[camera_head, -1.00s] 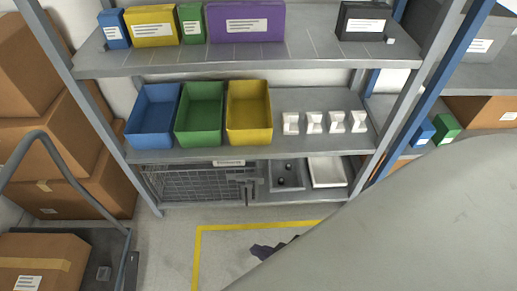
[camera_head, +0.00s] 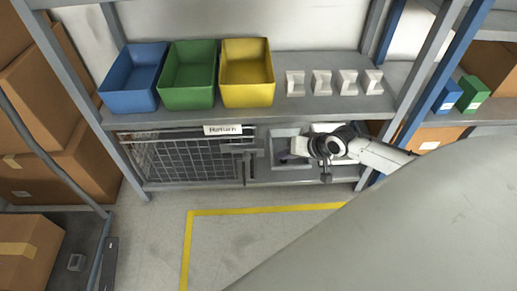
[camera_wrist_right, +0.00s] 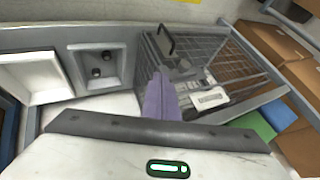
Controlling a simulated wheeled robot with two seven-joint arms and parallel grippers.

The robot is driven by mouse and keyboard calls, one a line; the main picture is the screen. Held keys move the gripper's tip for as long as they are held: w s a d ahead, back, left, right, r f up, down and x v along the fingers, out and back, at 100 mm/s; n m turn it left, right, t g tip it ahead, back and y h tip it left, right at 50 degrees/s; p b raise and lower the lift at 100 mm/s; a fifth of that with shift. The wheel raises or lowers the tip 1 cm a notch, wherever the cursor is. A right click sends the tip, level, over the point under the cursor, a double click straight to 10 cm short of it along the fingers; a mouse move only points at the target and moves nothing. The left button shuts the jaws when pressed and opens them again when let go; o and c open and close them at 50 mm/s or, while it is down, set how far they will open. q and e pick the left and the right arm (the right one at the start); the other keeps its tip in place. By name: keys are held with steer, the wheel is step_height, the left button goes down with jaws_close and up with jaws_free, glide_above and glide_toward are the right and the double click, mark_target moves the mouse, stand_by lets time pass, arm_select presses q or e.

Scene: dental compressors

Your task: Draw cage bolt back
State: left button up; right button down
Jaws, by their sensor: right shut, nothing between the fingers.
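The wire cage (camera_head: 180,160) sits on the lower shelf under a "Return" label (camera_head: 229,130). Its grey bolt (camera_head: 240,150) is at the cage's right end, with a dark upright handle (camera_head: 246,170) below. In the right wrist view the cage (camera_wrist_right: 225,62) is beyond and right of the fingers, with the dark handle (camera_wrist_right: 164,42) near its edge. My right gripper (camera_head: 285,157) is right of the bolt, apart from it, in front of the grey tray. Its purple fingers (camera_wrist_right: 160,97) are shut and empty, partly covering the bolt area. My left gripper is not in view.
A grey tray (camera_head: 290,136) with two dark knobs (camera_wrist_right: 101,65) and a white tray (camera_wrist_right: 30,75) lie right of the cage. Blue, green and yellow bins (camera_head: 247,72) stand on the shelf above. Floor in front is open, marked by yellow tape (camera_head: 250,211).

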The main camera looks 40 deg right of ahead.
mark_target(246, 153)
steer(key=shift+f, duration=0.1)
